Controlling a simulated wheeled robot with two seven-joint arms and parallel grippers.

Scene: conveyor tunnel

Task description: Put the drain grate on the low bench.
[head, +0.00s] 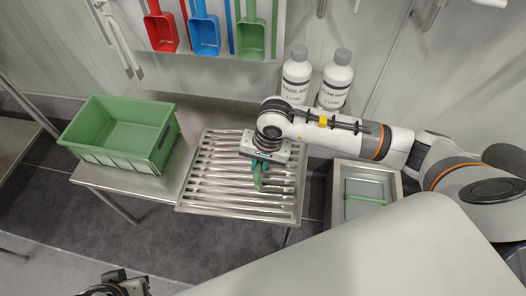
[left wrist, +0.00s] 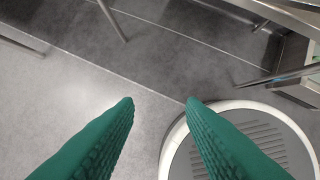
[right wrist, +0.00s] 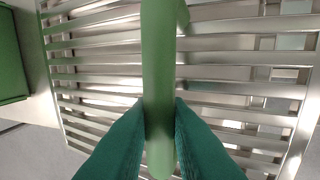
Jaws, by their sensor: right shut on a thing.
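The drain grate (head: 216,168) is a square metal frame of parallel slats, with a green bar-shaped handle above its middle. My right gripper (head: 260,180) is over the grate, shut on this green handle (right wrist: 160,70); the slats (right wrist: 100,60) spread out below in the right wrist view. The grate overlaps the front right of a steel bench (head: 92,175); I cannot tell whether it rests there or hangs just above. My left gripper (head: 115,288) is low at the bottom edge, and its fingers (left wrist: 160,102) are apart and empty over the floor.
A green bin (head: 120,130) stands on the bench left of the grate. Two white bottles (head: 296,78) stand behind. A grey basin (head: 345,208) is at the right. Red, blue and green scoops (head: 205,35) hang on the wall. Another steel surface (head: 15,140) is at far left.

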